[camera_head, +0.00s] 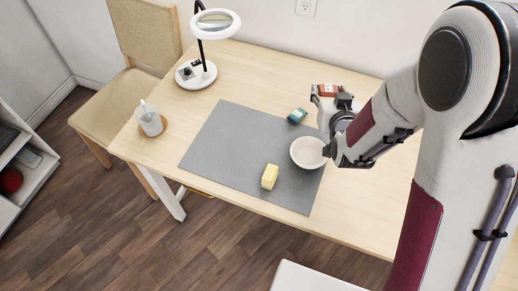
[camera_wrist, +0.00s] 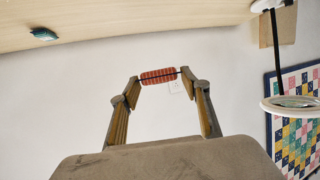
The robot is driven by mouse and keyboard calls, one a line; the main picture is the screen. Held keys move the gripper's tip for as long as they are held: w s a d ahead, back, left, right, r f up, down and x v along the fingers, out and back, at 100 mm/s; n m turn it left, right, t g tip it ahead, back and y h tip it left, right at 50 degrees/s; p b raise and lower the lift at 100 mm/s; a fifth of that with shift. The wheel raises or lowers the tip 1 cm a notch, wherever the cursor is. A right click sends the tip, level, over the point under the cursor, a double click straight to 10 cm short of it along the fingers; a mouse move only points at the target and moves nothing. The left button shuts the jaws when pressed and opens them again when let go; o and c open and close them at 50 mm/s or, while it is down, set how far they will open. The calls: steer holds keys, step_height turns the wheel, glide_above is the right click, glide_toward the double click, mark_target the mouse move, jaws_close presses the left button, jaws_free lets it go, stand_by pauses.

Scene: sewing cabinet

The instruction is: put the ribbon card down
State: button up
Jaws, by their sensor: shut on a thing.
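A red ribbon card (camera_head: 328,90) with light markings is held by my gripper (camera_head: 327,95) above the right part of the table, near its back edge. In the wrist view the card (camera_wrist: 158,76) shows striped, pinched at its two ends between the fingertips (camera_wrist: 158,79). Nothing is seen under it there but the white wall beyond. The gripper points away from my arm, roughly level. A teal card (camera_head: 297,115) lies to the left of the gripper, by the mat's back right edge. A yellow checked card (camera_head: 269,177) lies on the grey mat (camera_head: 225,143).
A white bowl (camera_head: 308,152) stands at the mat's right side, just left of my wrist. A ring lamp (camera_head: 196,73) stands at the back left of the table (camera_head: 260,88). A cup (camera_head: 150,121) sits on a coaster at the left. The mat's middle is clear.

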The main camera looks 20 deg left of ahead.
steer(key=s+a+f+n+g+y, duration=0.1)
steer(key=s+a+f, duration=0.25)
steer(key=a, duration=0.45)
steer(key=s+a+f+n+y, duration=0.1)
steer(key=s+a+f, duration=0.1)
steer(key=s+a, duration=0.4)
steer(key=m+t+h, duration=0.1)
steer(key=m+h, duration=0.1)
glide_above(237, 157)
steer(key=shift+f, duration=1.35)
steer(key=shift+n, duration=0.3)
steer(key=shift+f, duration=2.95)
steer(key=shift+f, duration=2.05)
steer(key=shift+f, duration=0.15)
